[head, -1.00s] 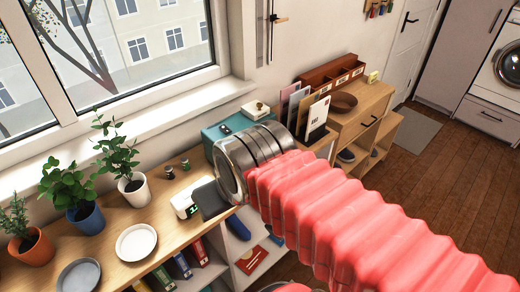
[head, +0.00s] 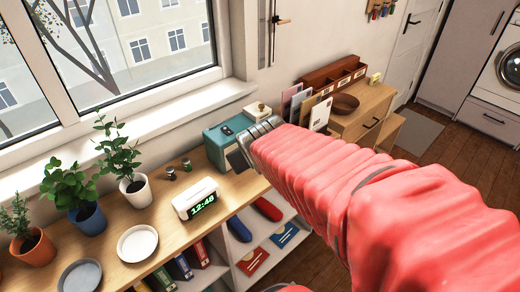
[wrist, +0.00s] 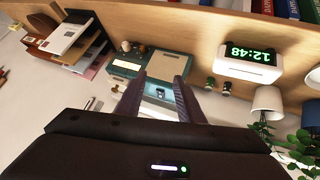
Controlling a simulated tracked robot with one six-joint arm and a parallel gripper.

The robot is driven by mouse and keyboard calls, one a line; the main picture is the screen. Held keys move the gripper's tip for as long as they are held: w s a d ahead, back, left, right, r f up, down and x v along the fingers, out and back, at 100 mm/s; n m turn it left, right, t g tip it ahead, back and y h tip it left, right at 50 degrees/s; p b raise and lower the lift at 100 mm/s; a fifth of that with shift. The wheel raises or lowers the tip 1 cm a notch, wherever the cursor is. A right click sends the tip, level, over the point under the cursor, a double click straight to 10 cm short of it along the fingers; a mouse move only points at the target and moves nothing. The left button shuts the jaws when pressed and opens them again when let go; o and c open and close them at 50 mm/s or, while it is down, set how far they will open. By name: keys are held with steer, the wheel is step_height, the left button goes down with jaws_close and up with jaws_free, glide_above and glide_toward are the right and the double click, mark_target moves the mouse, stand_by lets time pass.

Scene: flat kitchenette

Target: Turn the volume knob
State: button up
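A teal box-shaped device (head: 222,139), which looks like a radio, stands on the wooden shelf top below the window. The wrist view shows the device (wrist: 157,67) with a lit display (wrist: 127,65) and two small round knobs, one cream (wrist: 125,46) and one darker (wrist: 140,48). I cannot tell which is the volume knob. My gripper (wrist: 161,78) is open and empty, its two dark fingers apart and pointing toward the device. Contact is not visible. In the head view my arm hides part of the device and the fingers cannot be made out.
A white clock (head: 197,199) stands left of the device, with two small dark jars (head: 178,169) behind it. Potted plants (head: 133,188) and a white plate (head: 138,243) are farther left. A letter rack (head: 306,107) stands to the right. The window sill runs behind.

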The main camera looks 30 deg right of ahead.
steer(key=w+d+f+n+t, duration=0.1)
steer(key=w+d+f, duration=0.1)
steer(key=d+f, duration=0.1)
steer(key=w+d+f+n+t, duration=0.1)
steer(key=w+d+f, duration=0.1)
steer(key=d, duration=0.4)
steer(key=w+d+f+n+t, duration=0.1)
steer(key=w+d+f, duration=0.1)
steer(key=d+f, duration=0.2)
steer(key=shift+w+d+f+t+y, duration=0.15)
steer(key=shift+d+f+t+y, duration=0.2)
steer(key=shift+f, duration=0.15)
steer(key=f, duration=0.1)
steer(key=s+f+t+y, duration=0.1)
steer(key=f, duration=0.1)
steer(key=s+d+f+t+y, duration=0.1)
steer(key=shift+f+n, duration=0.25)
steer(key=shift+n, duration=0.05)
steer(key=s+a+f+m+t+y, duration=0.1)
steer(key=s+t+y, duration=0.1)
steer(key=s+t, duration=0.2)
steer(key=s, duration=0.2)
steer(key=shift+s+f+y, duration=0.2)
steer(key=shift+s+y, duration=0.15)
steer(key=shift+w, duration=0.15)
